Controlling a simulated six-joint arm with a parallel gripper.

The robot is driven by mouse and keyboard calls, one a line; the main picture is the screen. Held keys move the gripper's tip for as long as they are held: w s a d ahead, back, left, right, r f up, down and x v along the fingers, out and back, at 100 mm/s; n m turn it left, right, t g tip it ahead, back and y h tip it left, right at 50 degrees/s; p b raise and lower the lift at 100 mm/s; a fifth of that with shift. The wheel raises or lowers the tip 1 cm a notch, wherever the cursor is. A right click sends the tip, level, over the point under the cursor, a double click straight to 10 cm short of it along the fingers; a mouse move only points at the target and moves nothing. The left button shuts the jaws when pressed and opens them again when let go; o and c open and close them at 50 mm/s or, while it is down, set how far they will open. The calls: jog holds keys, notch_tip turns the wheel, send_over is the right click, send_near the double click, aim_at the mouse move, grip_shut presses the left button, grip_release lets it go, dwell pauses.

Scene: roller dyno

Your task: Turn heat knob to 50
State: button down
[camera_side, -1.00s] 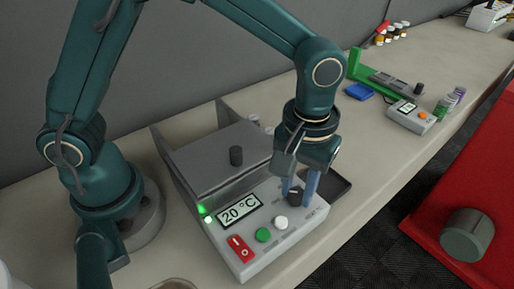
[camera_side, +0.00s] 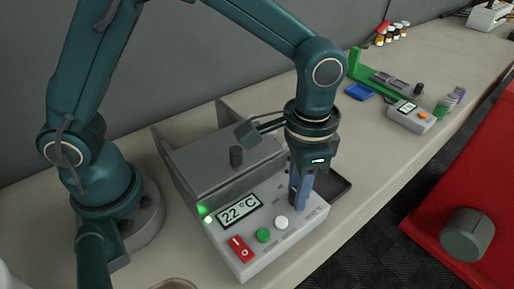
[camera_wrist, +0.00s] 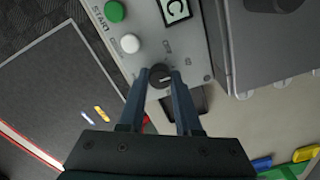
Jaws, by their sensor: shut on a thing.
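The heat knob (camera_wrist: 160,77) is a small dark round knob on the light grey control panel (camera_wrist: 195,52), seen in the wrist view between my fingertips. My gripper (camera_wrist: 161,80) is shut on it, with a blue-grey finger on either side. In the side view my gripper (camera_side: 299,203) points straight down at the panel's right end and its fingers hide the knob. The display (camera_side: 239,210) reads 22 °C. A green light glows at the panel's left corner.
A green button (camera_side: 263,235), a white button (camera_side: 281,223) and a red switch (camera_side: 241,249) sit left of my gripper. The grey lid with a black knob (camera_side: 236,156) stands behind. A dark tray (camera_side: 334,187) lies close on the right.

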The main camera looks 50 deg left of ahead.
jog(key=m, duration=0.4)
jog(key=shift+m, duration=0.3)
jog(key=shift+r+m, duration=0.1)
jog(key=shift+m, duration=1.8)
jog(key=c, duration=0.6)
grip_release()
jog(key=shift+r, duration=2.55)
